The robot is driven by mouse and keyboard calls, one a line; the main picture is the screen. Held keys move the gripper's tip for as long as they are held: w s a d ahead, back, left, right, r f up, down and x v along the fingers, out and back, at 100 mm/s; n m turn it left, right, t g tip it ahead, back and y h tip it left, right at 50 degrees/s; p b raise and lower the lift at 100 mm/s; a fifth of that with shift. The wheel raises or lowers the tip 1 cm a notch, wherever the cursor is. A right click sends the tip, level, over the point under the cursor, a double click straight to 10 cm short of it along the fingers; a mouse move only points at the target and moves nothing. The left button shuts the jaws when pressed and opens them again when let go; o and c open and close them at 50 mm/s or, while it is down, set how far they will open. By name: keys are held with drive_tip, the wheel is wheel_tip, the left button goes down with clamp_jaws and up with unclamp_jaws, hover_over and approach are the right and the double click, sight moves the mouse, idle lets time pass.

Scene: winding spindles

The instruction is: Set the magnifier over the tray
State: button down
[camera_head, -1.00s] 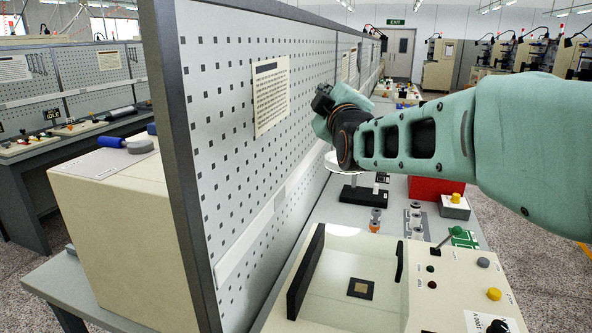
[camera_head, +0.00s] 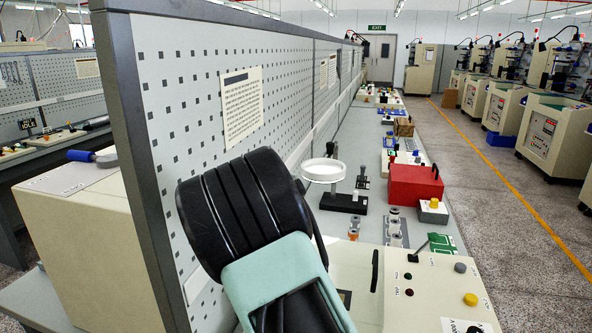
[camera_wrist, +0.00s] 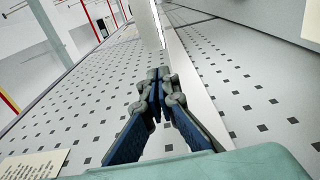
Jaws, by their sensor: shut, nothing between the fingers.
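A magnifier with a white round ring (camera_head: 323,170) on a black stand (camera_head: 343,203) stands upright on the bench beside the pegboard. The cream tray (camera_head: 350,262) is at the front of the bench; my arm covers most of it. A dark square piece in it shows only at one edge. My gripper (camera_wrist: 158,92) shows in the wrist view, its fingertips together and empty in front of the pegboard. In the head view my gripper is hidden behind my arm. It is apart from the magnifier and the tray.
The pegboard (camera_head: 290,90) rises along the bench's left side. A red box (camera_head: 415,187), a yellow-button box (camera_head: 433,211) and small metal spindles (camera_head: 394,227) stand near the magnifier. The control panel (camera_head: 435,290) has a lever and buttons. Floor is open to the right.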

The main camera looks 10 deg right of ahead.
drive_tip(key=p+x, duration=0.1)
drive_tip(key=x, duration=0.9)
idle(0.5)
